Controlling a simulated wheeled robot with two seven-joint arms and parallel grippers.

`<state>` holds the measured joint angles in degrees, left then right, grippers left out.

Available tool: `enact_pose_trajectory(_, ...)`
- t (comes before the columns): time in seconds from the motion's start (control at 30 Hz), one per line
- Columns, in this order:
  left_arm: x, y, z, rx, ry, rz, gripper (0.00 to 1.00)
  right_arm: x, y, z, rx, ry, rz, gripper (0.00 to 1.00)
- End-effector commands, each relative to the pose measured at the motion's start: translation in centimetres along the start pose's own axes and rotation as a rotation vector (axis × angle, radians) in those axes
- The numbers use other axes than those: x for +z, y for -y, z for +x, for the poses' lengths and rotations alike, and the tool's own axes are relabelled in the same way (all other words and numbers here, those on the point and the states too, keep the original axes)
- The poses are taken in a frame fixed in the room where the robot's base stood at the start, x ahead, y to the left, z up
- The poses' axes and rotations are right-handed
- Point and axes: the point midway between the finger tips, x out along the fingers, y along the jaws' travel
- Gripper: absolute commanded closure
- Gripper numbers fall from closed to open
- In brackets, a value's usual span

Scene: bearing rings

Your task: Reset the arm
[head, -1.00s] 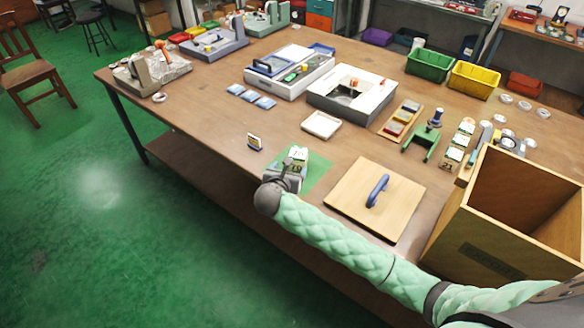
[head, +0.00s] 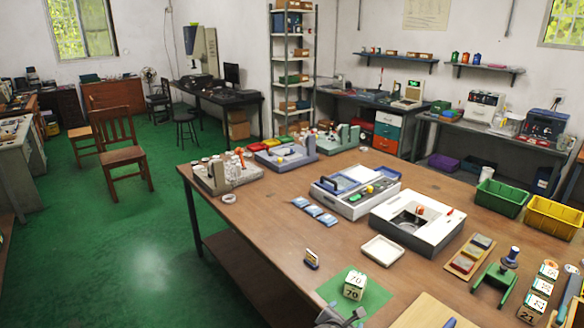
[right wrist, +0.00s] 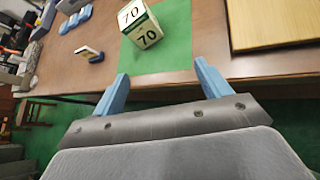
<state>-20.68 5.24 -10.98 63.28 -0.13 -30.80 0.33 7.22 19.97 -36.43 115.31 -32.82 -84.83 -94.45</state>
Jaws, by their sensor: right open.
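My right gripper (head: 344,318) shows only in part at the bottom edge of the head view. In the right wrist view its two blue fingers (right wrist: 162,76) are spread apart with nothing between them. A white and green block marked 70 (head: 355,284) stands on a green mat (head: 376,298), just beyond the gripper. In the right wrist view the block (right wrist: 139,24) is ahead of the fingers and apart from them, on the mat (right wrist: 176,40). My left gripper is in neither view.
A small upright holder (head: 312,260) stands left of the mat. A wooden board (head: 432,312) lies to its right. A white tray (head: 383,251) and a white-topped machine (head: 416,219) stand behind. The table's front left edge borders open green floor.

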Motion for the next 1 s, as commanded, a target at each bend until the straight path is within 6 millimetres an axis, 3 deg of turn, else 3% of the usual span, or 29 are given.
enact_pose_trajectory(0.2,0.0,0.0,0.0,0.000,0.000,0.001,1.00,-3.8,5.2,-3.5,-0.087,-0.182,0.448,0.24)
enact_pose_trajectory(0.5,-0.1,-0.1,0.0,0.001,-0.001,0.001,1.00,-7.2,12.3,-8.8,-0.304,-0.347,1.057,0.24)
enact_pose_trajectory(0.8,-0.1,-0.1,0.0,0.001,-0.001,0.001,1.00,-8.9,19.2,-14.3,-0.583,-0.392,1.602,0.24)
enact_pose_trajectory(1.0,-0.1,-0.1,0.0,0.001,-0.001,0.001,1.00,-9.1,21.7,-16.7,-0.704,-0.376,1.806,0.24)
